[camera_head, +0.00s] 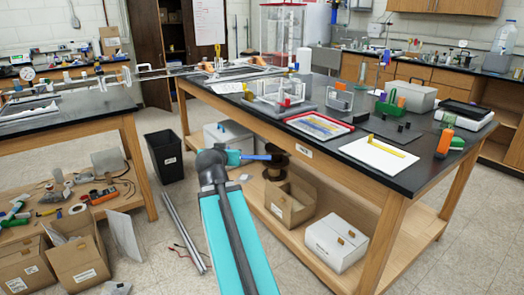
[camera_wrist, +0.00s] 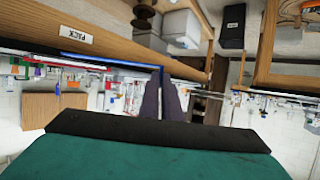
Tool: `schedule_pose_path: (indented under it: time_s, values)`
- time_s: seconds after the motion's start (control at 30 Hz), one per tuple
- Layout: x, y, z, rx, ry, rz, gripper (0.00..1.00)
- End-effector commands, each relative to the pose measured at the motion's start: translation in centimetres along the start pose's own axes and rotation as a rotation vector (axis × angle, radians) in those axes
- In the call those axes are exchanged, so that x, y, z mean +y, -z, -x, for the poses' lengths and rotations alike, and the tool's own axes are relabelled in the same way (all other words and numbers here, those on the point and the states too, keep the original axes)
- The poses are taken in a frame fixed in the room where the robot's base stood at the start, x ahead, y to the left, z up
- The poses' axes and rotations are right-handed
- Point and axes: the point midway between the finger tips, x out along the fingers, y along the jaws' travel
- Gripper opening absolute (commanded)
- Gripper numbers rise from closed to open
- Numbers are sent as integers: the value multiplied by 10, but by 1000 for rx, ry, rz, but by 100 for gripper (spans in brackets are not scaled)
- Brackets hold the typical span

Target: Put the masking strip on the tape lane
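My gripper (camera_head: 238,157) is in front of the long bench, below its top edge. In the wrist view its two dark fingers (camera_wrist: 162,84) are close together on the end of a thin blue strip (camera_wrist: 110,62), which I take to be the masking strip. The blue strip (camera_head: 258,157) sticks out to the right in the head view, clear of the bench. A white sheet (camera_head: 365,153) lies at the bench's near right, with a yellow strip (camera_head: 390,148) on it that has a small upright end. I cannot tell exactly where the tape lane is marked.
A red-rimmed tray (camera_head: 318,127) with blue and yellow strips lies left of the sheet. The bench's front edge (camera_head: 285,137) lies beyond my gripper; boxes (camera_head: 335,242) fill the lower shelf.

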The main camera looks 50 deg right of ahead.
Motion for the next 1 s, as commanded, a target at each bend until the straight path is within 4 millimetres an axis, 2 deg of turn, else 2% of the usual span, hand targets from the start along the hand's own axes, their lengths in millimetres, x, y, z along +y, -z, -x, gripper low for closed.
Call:
schedule_pose_path:
  time_s: [0.03, 0.1, 0.27, 0.47, 0.8, 1.0]
  values:
    - [-24, -4, 4, 0, 45, 18, 0]
    - [-53, -9, 10, 1, 103, 42, 0]
    - [-119, -20, 28, 1, 234, 94, 0]
    - [-197, -37, 59, 1, 391, 161, 0]
    - [-319, -70, 131, 1, 649, 268, 0]
    - [-375, -89, 179, 1, 777, 321, 0]
